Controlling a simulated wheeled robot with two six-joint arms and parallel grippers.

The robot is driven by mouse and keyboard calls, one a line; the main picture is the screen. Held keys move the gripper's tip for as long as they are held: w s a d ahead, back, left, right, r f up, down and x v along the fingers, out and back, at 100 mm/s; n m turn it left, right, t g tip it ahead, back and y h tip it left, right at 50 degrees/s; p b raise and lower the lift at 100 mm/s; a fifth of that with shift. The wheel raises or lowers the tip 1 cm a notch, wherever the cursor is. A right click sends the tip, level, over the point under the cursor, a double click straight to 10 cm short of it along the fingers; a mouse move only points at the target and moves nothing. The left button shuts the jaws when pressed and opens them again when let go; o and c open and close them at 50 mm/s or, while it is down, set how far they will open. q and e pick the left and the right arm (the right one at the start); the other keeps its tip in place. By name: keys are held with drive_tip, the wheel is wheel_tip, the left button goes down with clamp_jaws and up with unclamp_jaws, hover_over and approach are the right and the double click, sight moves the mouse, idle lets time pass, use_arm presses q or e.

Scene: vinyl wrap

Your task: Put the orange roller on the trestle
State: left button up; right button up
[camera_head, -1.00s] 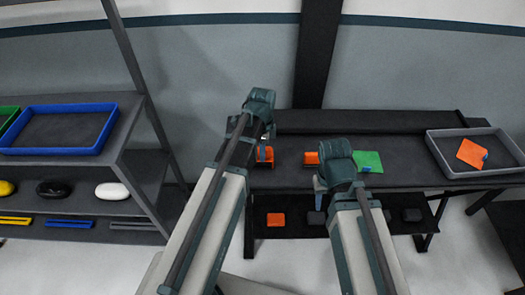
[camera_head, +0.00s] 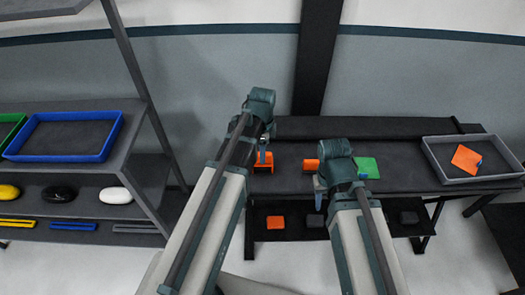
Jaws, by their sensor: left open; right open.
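The dark table (camera_head: 400,178) on black legs seems to be the trestle. Two orange pieces show on it: one (camera_head: 263,165) by my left gripper, one (camera_head: 311,165) by my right gripper. I cannot tell which is the roller, or whether they are parts of one thing; the wrists hide part of them. My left gripper (camera_head: 264,155) is open, its fingertips in front of the left orange piece; contact is unclear. My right gripper (camera_head: 319,190) is open, mostly hidden by its wrist, left of a green sheet (camera_head: 367,168).
A grey tray (camera_head: 449,179) holding an orange sheet (camera_head: 465,159) is at the table's right. An orange block (camera_head: 276,222) and dark blocks sit on the lower shelf. A rack (camera_head: 130,160) at left carries a blue tray (camera_head: 110,138) and smaller items. A dark post rises behind the table.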

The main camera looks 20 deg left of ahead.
use_arm(q)
wheel_tip(320, 180, up, 9)
drive_tip(key=p, duration=0.8)
drive_tip(key=s+d+n+y, duration=0.1)
drive_tip(key=s+d+n, duration=1)
drive_tip(key=s, duration=0.3)
drive_tip(key=shift+d, duration=0.1)
